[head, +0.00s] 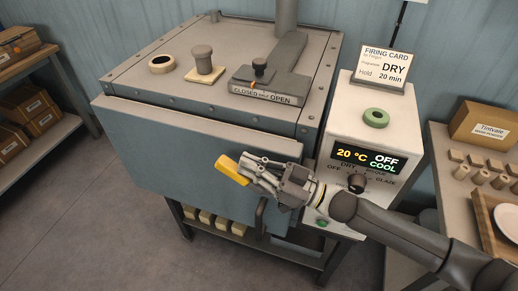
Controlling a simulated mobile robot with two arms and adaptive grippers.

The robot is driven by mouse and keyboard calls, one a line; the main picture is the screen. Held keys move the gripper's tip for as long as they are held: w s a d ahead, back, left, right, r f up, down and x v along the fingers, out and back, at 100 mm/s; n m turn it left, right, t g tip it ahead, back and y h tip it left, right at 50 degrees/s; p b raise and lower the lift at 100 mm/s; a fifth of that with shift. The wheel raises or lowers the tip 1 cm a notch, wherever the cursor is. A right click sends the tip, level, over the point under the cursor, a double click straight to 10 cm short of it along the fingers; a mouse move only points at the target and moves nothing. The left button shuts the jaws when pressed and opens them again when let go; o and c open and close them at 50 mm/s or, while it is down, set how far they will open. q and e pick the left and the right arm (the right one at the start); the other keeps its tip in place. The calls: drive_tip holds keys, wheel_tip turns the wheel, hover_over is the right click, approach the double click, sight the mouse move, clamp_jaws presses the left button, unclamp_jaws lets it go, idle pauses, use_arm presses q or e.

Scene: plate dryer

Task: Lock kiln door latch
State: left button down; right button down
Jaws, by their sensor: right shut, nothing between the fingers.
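The kiln (215,60) stands in the middle, with its blue-grey front door (165,150) across its front. Whether the door sits fully flush I cannot tell. A yellow grip (231,169), seemingly the latch handle, sticks out to the left of my right gripper (248,167) in front of the door's right part. The right gripper's fingers are shut with nothing between them, at or just beside the yellow grip; touching or not is unclear. The rest of the latch is hidden behind the gripper. A dark door handle (261,215) shows below it. My left gripper is not in view.
The control box (340,122) right of the kiln reads 20 °C, OFF, COOL, with a dial (356,183) close to my right arm. A firing card (384,67) and green ring (376,118) are on top. Shelves stand left, a table right. The floor front left is clear.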

drive_tip(key=shift+w+a+f+h+p, duration=0.2)
drive_tip(key=shift+a+f+h+p, duration=0.05)
drive_tip(key=shift+a+h+p, duration=0.45)
drive_tip(key=shift+w+a+f+p, duration=0.15)
drive_tip(key=shift+a+f+p, duration=0.2)
drive_tip(key=shift+f, duration=0.1)
drive_tip(key=shift+w+a+f+p, duration=0.1)
drive_tip(key=shift+a+f+p, duration=0.2)
drive_tip(key=shift+p, duration=0.25)
drive_tip(key=shift+a+f+g+h+p, duration=0.15)
drive_tip(key=shift+g+h+p, duration=0.25)
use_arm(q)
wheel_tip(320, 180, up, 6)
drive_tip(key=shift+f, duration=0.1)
use_arm(e)
drive_tip(key=shift+w+a+f, duration=0.1)
drive_tip(key=shift+f, duration=0.2)
use_arm(q)
drive_tip(key=shift+p, duration=0.3)
